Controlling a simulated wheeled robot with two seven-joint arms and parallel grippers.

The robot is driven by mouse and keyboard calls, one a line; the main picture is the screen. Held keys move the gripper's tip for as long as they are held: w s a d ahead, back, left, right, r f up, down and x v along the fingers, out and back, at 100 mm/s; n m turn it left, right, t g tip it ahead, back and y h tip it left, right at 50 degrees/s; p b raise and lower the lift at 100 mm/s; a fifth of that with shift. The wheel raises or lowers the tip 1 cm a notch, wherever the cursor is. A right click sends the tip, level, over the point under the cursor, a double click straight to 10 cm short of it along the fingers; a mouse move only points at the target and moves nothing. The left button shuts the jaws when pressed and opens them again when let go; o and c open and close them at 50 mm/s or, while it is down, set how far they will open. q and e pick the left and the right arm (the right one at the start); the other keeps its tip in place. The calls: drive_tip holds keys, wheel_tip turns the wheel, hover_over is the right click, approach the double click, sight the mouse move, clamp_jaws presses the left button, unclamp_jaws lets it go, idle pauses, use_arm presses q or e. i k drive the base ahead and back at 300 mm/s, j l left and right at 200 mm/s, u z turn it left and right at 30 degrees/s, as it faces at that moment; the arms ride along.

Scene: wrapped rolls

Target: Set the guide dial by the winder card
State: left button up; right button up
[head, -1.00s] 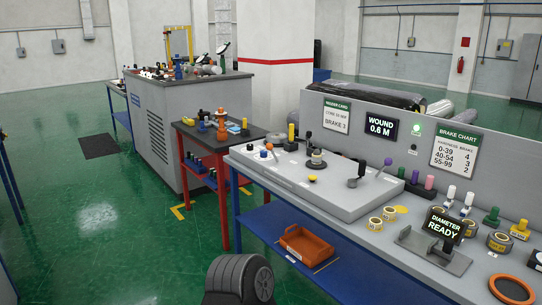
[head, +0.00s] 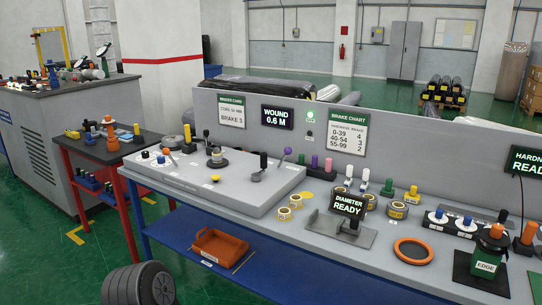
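The winder card (head: 231,110) is on the grey back panel above the bench, under a green header. Its lower line reads BRAKE 3; the smaller line above is too blurred to read surely. I cannot tell which control is the guide dial, nor read a setting. Neither gripper is in view.
A WOUND 0.6 M display (head: 277,116) and a brake chart (head: 347,132) share the panel. Yellow-black rolls, a DIAMETER READY stand (head: 346,205) and an orange ring (head: 413,251) lie to the right. An orange bin (head: 219,246) sits on the blue lower shelf.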

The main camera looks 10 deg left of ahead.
sight(160, 159)
drive_tip(key=i+j, duration=0.15)
drive_tip(key=j, duration=0.25)
drive_tip(key=i+j, duration=0.15)
drive_tip(key=j, duration=0.25)
drive_tip(key=i+j, duration=0.15)
drive_tip(key=j, duration=0.2)
drive_tip(key=i+j, duration=0.1)
drive_tip(key=j, duration=0.3)
drive_tip(key=i+j, duration=0.15)
drive_tip(key=j, duration=0.25)
drive_tip(key=i+j, duration=0.15)
drive_tip(key=j, duration=0.25)
drive_tip(key=i+j+z, duration=0.1)
drive_tip(key=j, duration=0.3)
drive_tip(key=i+j, duration=0.2)
drive_tip(key=j, duration=0.2)
drive_tip(key=i+j, duration=0.15)
drive_tip(key=j, duration=0.25)
drive_tip(key=i+j, duration=0.15)
drive_tip(key=j, duration=0.2)
drive_tip(key=i+j, duration=0.15)
drive_tip(key=j, duration=0.25)
drive_tip(key=i+j, duration=0.15)
drive_tip(key=j, duration=0.25)
drive_tip(key=i+j, duration=0.15)
drive_tip(key=j, duration=0.2)
drive_tip(key=i+j, duration=0.15)
drive_tip(key=j, duration=0.25)
drive_tip(key=i+z, duration=0.05)
